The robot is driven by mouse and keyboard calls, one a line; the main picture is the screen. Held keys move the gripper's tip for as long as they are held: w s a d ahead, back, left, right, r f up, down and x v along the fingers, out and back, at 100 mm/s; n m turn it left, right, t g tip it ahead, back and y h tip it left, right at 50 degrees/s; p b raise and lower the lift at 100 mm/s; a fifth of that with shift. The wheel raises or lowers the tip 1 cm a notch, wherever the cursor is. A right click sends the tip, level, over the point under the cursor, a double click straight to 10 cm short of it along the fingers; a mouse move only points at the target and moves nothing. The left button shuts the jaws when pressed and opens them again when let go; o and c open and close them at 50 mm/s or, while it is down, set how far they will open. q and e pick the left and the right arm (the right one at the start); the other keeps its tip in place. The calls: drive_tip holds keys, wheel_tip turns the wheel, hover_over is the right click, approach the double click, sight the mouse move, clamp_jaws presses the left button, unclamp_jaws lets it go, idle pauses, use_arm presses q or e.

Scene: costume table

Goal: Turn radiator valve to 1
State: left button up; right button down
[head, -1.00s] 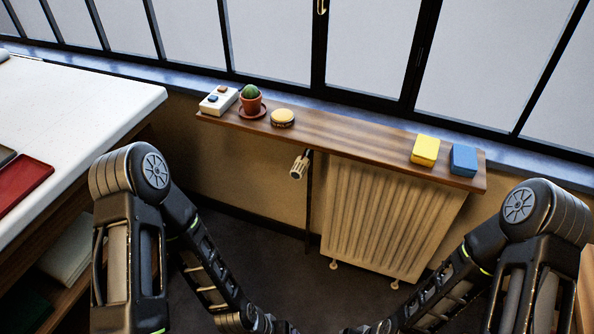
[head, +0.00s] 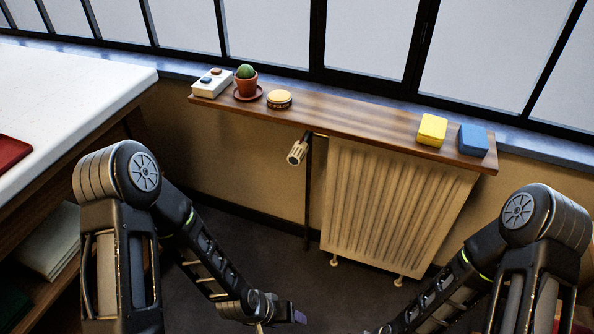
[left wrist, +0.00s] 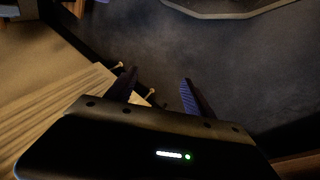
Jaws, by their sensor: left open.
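The radiator valve (head: 298,150) is a pale ribbed knob at the upper left of the radiator (head: 385,215), below the wooden shelf. Its number marks are too small to read. My left gripper is low at the bottom of the head view, below the valve and apart from it. In the left wrist view, my left gripper (left wrist: 160,92) is open with two dark fingers apart and nothing between them. The ribbed radiator (left wrist: 60,110) shows at the left of that view. The valve does not show there. My right arm runs off the bottom edge of the head view, and its gripper is out of view.
The wooden shelf (head: 350,120) holds a white box (head: 212,83), a potted cactus (head: 246,82), a round tin (head: 279,99), a yellow block (head: 432,130) and a blue block (head: 473,140). A white table (head: 60,90) stands at the left. The space before the radiator is clear.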

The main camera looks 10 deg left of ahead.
use_arm(q)
drive_tip(key=w+f+t+b, duration=0.4)
drive_tip(key=w+b, duration=0.3)
drive_tip(key=w, duration=0.5)
drive_tip(key=m+t+b, duration=0.3)
drive_tip(key=t+b, duration=0.6)
drive_tip(key=t, duration=0.2)
approach(297, 154)
drive_tip(key=w, duration=0.1)
drive_tip(key=w+f, duration=0.1)
drive_tip(key=w, duration=0.2)
drive_tip(key=shift+w+f, duration=0.3)
drive_tip(key=shift+f, duration=0.05)
use_arm(e)
wheel_tip(297, 154, down, 19)
drive_tip(key=w+d, duration=0.1)
drive_tip(key=shift+w+d, duration=0.2)
use_arm(q)
drive_tip(key=shift+w+d+f, duration=0.1)
use_arm(e)
drive_tip(key=shift+f, duration=0.15)
use_arm(q)
drive_tip(key=shift+w, duration=0.3)
drive_tip(key=b+x, duration=0.1)
drive_tip(key=x, duration=0.6)
drive_tip(key=shift+d, duration=0.15)
drive_tip(key=shift+s, duration=0.1)
use_arm(e)
drive_tip(key=shift+w+d+f, duration=0.1)
drive_tip(key=shift+f, duration=0.45)
